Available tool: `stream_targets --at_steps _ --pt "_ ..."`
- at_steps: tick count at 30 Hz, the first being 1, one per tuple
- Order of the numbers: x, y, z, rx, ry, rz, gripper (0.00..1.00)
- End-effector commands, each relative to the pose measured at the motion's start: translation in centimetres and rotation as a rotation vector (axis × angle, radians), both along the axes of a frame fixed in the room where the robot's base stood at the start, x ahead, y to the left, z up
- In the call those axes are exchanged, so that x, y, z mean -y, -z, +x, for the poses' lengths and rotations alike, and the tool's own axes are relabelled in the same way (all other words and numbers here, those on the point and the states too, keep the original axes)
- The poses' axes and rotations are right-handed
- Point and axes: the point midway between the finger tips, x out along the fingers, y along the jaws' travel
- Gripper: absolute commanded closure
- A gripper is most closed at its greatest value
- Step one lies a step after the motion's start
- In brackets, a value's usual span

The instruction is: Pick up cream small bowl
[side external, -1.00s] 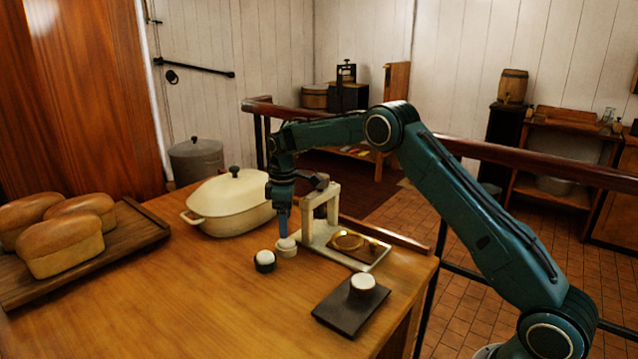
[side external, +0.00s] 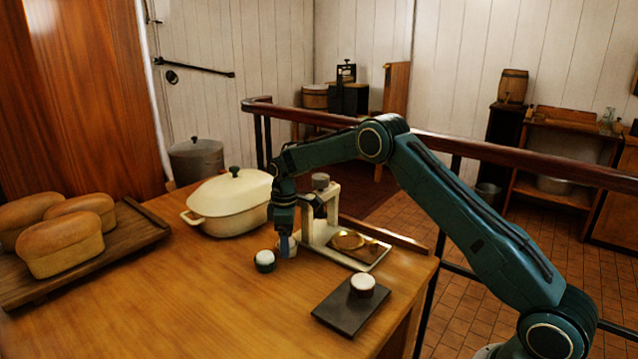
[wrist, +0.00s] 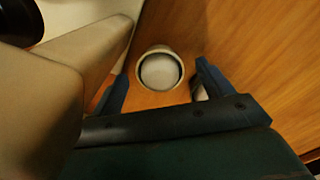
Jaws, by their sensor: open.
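The cream small bowl (side external: 293,249) stands upright on the wooden table, partly hidden by a blue finger in the side view. In the wrist view the cream small bowl (wrist: 159,52) shows as a pale round rim around a whitish filling. My gripper (side external: 285,246) points down at the bowl. In the wrist view my gripper (wrist: 160,75) is open, with one blue finger to each side of the bowl and a visible gap on both sides. Nothing is held.
A dark cup with a white top (side external: 264,261) stands close left of the bowl. A cream press-like stand (side external: 318,232) is close right. A lidded cream pot (side external: 228,207) is behind. A dark slate (side external: 340,312) bears another white-topped cup (side external: 363,284).

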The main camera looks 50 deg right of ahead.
Motion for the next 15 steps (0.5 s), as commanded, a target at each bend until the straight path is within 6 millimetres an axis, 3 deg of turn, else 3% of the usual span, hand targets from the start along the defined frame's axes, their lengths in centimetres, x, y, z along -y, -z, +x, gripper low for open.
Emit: stream_targets --at_steps 14,15 --pt "-0.01 0.03 -0.01 0.0 0.0 0.0 0.21" --pt "-0.01 0.02 -0.01 0.0 0.0 0.0 0.27"
